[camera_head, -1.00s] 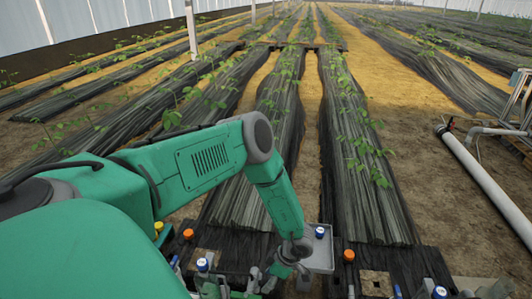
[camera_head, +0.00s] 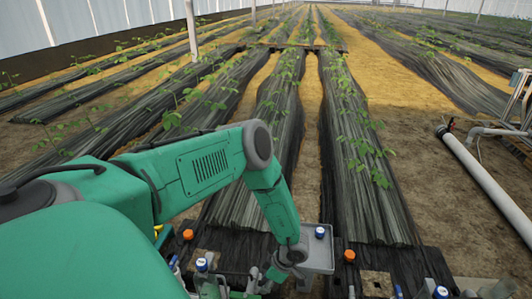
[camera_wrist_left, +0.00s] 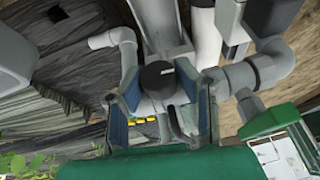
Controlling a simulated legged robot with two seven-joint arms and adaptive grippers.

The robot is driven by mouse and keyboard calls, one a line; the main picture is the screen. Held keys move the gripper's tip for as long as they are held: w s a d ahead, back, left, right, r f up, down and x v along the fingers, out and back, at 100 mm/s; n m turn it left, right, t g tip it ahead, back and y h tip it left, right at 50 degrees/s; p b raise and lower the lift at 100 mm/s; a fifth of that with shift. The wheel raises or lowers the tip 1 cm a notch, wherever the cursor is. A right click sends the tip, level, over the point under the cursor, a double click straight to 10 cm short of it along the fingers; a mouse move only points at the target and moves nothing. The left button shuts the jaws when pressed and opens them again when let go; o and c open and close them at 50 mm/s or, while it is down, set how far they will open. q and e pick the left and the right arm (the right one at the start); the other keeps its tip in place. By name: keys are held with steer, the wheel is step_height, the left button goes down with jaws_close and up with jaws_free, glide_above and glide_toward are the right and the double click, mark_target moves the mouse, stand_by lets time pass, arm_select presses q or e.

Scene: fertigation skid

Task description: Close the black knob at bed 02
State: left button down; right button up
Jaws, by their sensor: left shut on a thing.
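The black knob (camera_wrist_left: 157,77) shows in the left wrist view as a dark round cap with a pale mark, on grey pipework. My left gripper (camera_wrist_left: 160,92) has its blue-padded fingers on both sides of the knob and is shut on it. In the head view, my left gripper (camera_head: 264,281) is low in the picture, left of the grey tray, and the knob cannot be made out there. No bed 02 label can be read. My right gripper is not in view.
A grey tray (camera_head: 319,257) with a blue-capped part stands close right of my left wrist. Orange caps (camera_head: 349,255) and blue-and-white caps (camera_head: 441,292) line the near edge. Grey pipes (camera_wrist_left: 262,70) crowd the gripper's right side. Planted beds (camera_head: 365,190) stretch ahead.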

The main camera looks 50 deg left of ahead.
arm_select(q)
steer(key=shift+w+r, duration=0.1)
steer(key=shift+w, duration=0.2)
steer(key=shift+w+g+h+b, duration=0.1)
steer(key=shift+g+h+b, duration=0.4)
steer(key=shift+b, duration=0.45)
steer(key=shift+g+h, duration=0.3)
steer(key=shift+w+a+m+g+h, duration=0.15)
steer(key=shift+m+g+h, duration=0.55)
steer(key=shift+g+h, duration=0.65)
steer(key=shift+g, duration=0.45)
steer(key=c, duration=1.2)
jaws_free()
steer(key=shift+w, duration=0.1)
steer(key=shift+s, duration=0.2)
